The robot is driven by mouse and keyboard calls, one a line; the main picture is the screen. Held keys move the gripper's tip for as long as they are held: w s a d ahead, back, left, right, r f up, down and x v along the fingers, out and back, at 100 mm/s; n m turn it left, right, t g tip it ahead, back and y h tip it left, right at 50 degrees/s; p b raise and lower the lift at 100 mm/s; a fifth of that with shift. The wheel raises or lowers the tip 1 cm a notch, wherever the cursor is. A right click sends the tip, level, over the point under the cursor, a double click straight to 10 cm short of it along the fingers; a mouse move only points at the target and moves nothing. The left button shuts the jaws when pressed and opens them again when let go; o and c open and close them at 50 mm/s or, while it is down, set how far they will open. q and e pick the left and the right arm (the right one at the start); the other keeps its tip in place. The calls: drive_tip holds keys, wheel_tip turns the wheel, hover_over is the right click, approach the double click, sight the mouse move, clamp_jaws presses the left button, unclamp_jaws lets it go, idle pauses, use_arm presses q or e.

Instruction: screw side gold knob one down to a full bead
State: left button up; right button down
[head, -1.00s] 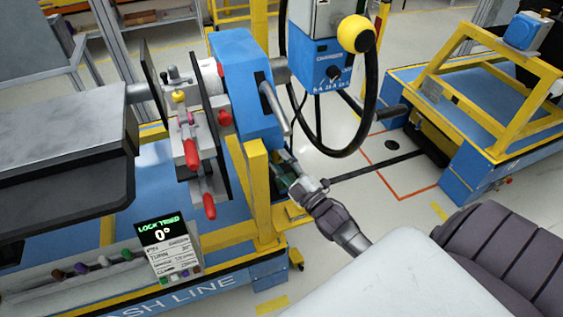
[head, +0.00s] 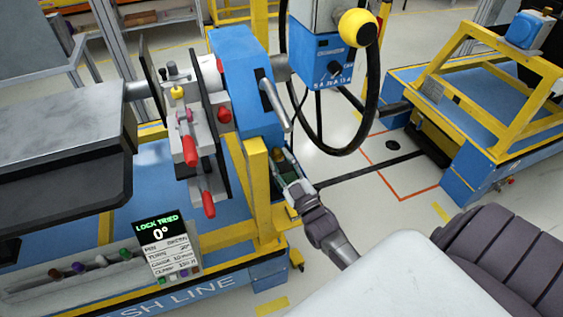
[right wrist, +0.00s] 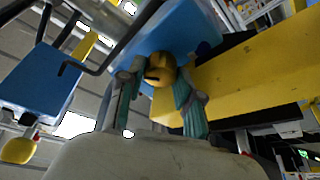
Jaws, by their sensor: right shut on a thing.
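The gold knob (right wrist: 161,69) shows in the right wrist view, at the underside of the blue housing (right wrist: 185,28) beside a yellow beam. My right gripper (right wrist: 158,82) has its teal-and-grey fingers on either side of the knob and is shut on it. How far the knob is screwed in, and any bead around it, cannot be told. In the head view my right gripper (head: 283,165) reaches in below the blue housing (head: 246,75), beside the yellow post. My left gripper is not in view.
The yellow post (head: 259,190) stands close to the left of my right gripper. A metal lever (head: 274,103) and a black hanging cable (head: 330,150) are above it. Red-handled clamps (head: 189,151) are farther left.

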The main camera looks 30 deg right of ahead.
drive_tip(key=shift+a+m+h, duration=0.1)
drive_tip(key=shift+m+h, duration=1.1)
drive_tip(key=shift+m, duration=1.4)
drive_tip(key=c, duration=1.1)
unclamp_jaws()
drive_tip(key=shift+o, duration=0.2)
